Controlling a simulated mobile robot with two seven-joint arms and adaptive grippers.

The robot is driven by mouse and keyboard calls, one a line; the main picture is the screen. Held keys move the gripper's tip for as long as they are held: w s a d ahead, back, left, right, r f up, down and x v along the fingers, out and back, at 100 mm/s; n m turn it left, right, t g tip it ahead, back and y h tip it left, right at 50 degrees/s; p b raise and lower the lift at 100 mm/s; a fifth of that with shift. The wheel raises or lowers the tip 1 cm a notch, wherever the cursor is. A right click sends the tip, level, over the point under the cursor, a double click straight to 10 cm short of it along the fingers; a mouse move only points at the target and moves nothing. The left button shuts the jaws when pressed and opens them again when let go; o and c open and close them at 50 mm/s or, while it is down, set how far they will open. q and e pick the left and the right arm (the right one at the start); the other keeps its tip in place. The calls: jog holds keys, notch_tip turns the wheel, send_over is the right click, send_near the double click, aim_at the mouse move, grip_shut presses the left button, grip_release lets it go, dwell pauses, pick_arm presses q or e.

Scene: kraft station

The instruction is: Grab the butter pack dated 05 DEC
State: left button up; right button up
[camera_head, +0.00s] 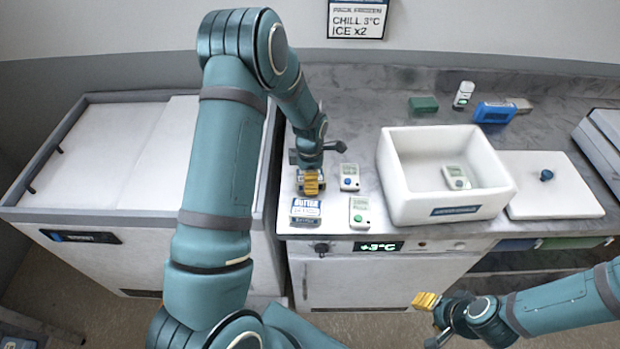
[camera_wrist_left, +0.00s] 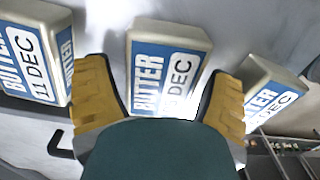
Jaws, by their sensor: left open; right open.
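In the left wrist view, a white and blue butter pack (camera_wrist_left: 165,65) lies between the yellow fingers of my open left gripper (camera_wrist_left: 160,82). A pack reading 11 DEC (camera_wrist_left: 32,50) is to the left, and another butter pack (camera_wrist_left: 272,95) with an unclear date is to the right. In the head view, my left gripper (camera_head: 311,182) is low over the counter's left end, behind a butter pack (camera_head: 305,210). My right gripper (camera_head: 428,319) is open and empty in front of the counter.
A white lid (camera_head: 530,200) with a blue knob lies right of the box. A blue item (camera_head: 493,112) and green block (camera_head: 423,104) are behind.

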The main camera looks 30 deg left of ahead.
pick_arm(q)
jog(key=shift+f, duration=0.3)
jog(key=shift+c, duration=0.3)
jog(key=c, duration=1)
jog(key=shift+r, duration=0.1)
jog(key=shift+c, duration=0.2)
